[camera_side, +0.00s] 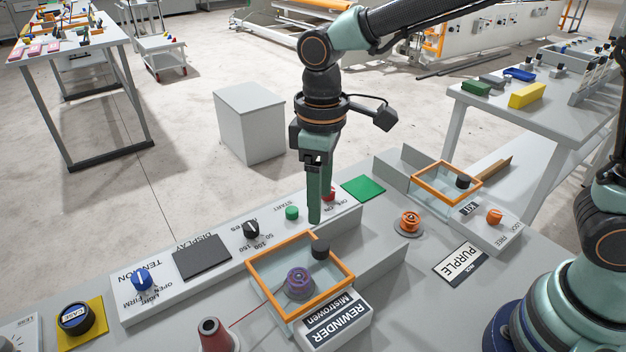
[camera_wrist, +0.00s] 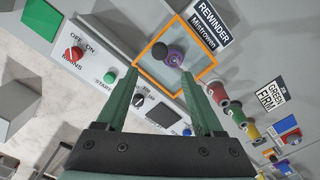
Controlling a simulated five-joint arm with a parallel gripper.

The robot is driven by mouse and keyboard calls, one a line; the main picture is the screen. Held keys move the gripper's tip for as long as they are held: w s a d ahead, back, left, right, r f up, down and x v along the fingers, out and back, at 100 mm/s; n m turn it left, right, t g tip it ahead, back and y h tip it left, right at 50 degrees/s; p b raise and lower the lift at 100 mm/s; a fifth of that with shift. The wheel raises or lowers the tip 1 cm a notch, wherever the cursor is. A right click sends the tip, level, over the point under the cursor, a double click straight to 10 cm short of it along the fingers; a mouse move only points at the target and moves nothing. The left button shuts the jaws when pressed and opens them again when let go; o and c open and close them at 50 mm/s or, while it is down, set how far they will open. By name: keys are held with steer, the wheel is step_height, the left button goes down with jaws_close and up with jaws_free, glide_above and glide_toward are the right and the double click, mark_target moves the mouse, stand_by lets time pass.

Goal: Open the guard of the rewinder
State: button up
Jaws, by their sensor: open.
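The rewinder's guard (camera_side: 266,292) is an orange-framed clear cover lying flat over its clear box, so it looks closed. It also shows in the wrist view (camera_wrist: 197,39). A black knob (camera_side: 320,247) stands on its far side, also visible in the wrist view (camera_wrist: 159,50). A purple spool (camera_side: 299,282) shows beneath the cover. The sign "REWINDER Mistrowen" (camera_side: 336,317) is in front. My gripper (camera_side: 314,219) points down above and behind the guard, near the knob but apart from it. In the wrist view its green fingers (camera_wrist: 158,76) are spread with nothing between them.
A control strip with a black dial (camera_side: 251,229), green start button (camera_side: 292,213) and blue tension knob (camera_side: 141,280) runs behind the rewinder. A second orange-framed cover (camera_side: 421,178) stands at the right. A dark red cone (camera_side: 213,336) stands front left.

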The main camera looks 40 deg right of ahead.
mark_target(320, 245)
step_height(320, 245, down, 11)
steer(key=shift+f, duration=0.1)
stand_by(0.3)
jaws_close()
stand_by(1.4)
